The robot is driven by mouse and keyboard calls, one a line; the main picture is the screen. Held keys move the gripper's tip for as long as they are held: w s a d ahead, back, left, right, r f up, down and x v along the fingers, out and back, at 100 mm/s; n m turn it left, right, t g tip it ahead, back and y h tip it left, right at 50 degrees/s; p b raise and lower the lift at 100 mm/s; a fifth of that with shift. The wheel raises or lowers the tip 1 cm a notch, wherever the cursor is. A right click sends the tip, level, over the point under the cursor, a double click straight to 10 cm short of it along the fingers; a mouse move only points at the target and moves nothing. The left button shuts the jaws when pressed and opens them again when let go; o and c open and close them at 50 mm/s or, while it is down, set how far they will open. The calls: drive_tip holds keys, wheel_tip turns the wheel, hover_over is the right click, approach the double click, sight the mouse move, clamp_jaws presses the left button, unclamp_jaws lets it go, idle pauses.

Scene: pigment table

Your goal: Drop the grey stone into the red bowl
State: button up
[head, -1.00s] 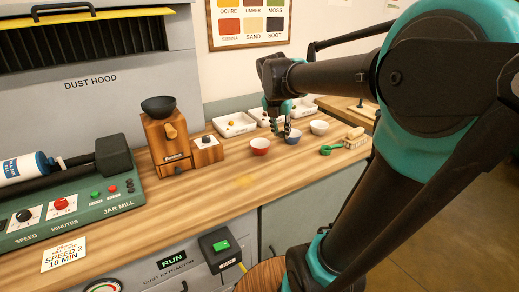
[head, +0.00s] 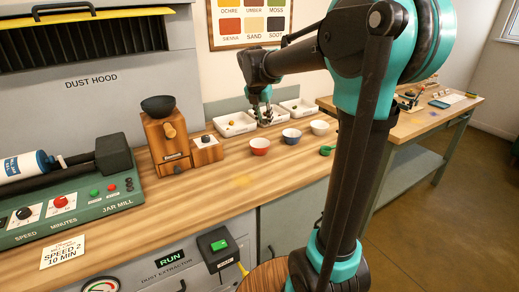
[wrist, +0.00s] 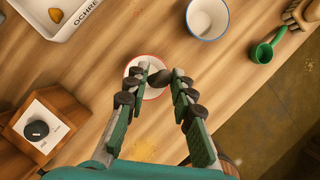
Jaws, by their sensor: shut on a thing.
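The red bowl (head: 260,146) stands on the wooden counter, at the left end of a row of three bowls. In the wrist view the red bowl (wrist: 152,92) shows its red rim and pale inside just beyond my fingers, which partly cover it. My gripper (wrist: 161,77) is shut on the grey stone (wrist: 160,78), a small dark lump between the fingertips. In the wrist view the stone appears over the bowl. In the head view my gripper (head: 264,119) is raised above the counter, and the stone cannot be made out.
The blue bowl (head: 291,136) and white bowl (head: 320,127) stand right of the red one. White trays (head: 235,124) lie behind. A wooden grinder (head: 167,140) stands left.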

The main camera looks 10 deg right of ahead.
drive_tip(key=shift+f, duration=1.5)
drive_tip(key=o, duration=1.1)
drive_tip(key=shift+r, duration=0.1)
drive_tip(key=v, duration=1.2)
drive_tip(key=shift+s, duration=0.1)
